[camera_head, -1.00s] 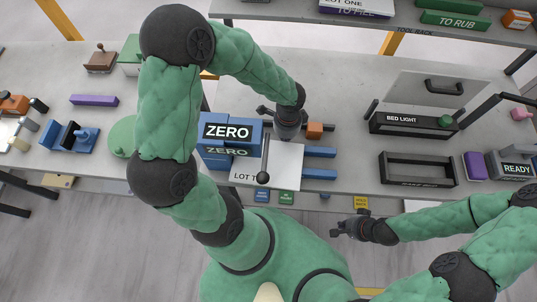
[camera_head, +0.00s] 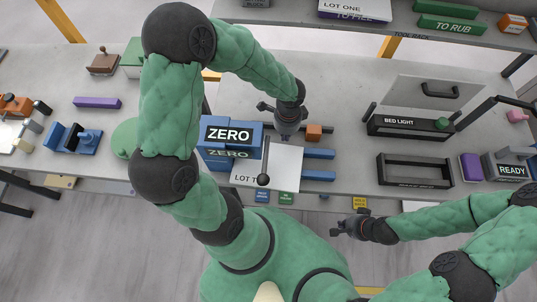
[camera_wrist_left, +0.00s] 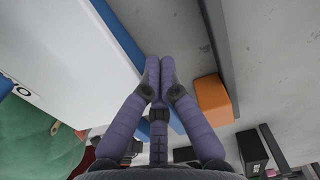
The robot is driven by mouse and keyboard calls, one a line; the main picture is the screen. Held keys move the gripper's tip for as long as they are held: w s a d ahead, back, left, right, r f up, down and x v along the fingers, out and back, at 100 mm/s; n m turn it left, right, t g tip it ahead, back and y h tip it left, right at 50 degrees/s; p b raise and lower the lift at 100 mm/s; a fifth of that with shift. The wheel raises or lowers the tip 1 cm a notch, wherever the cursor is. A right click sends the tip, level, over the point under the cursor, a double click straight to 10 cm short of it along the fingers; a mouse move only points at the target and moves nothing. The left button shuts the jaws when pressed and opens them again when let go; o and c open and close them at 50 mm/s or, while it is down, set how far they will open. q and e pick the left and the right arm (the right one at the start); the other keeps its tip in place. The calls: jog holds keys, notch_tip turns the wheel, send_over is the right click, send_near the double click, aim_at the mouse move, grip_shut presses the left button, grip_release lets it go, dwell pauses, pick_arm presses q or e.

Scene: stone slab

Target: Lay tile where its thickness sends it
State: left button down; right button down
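A blue gauge-like box (camera_head: 230,135) labelled ZERO stands left of centre, with a dark rod beside it. A white slab marked LOT (camera_head: 283,168) lies in front, with two blue bars (camera_head: 318,175) at its right. My left gripper (camera_head: 285,134) is above the slab's far edge. In the left wrist view its purple fingers (camera_wrist_left: 160,68) meet, with nothing visible between them. An orange block (camera_head: 314,132) is just right of them, apart; it also shows in the left wrist view (camera_wrist_left: 213,98). I cannot tell which thing is the tile. My right gripper (camera_head: 345,228) hangs before the table's front edge, its opening unclear.
The BED LIGHT box (camera_head: 409,126) and a dark open tray (camera_head: 414,171) stand to the right. A purple block (camera_head: 470,166) and the READY box (camera_head: 511,171) are beyond. A rack shelf (camera_head: 365,32) spans the back. Small coloured tags line the front edge.

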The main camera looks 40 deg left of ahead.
notch_tip(320, 180, up, 6)
jog(key=p, duration=0.5)
dwell(0.4)
dwell(0.5)
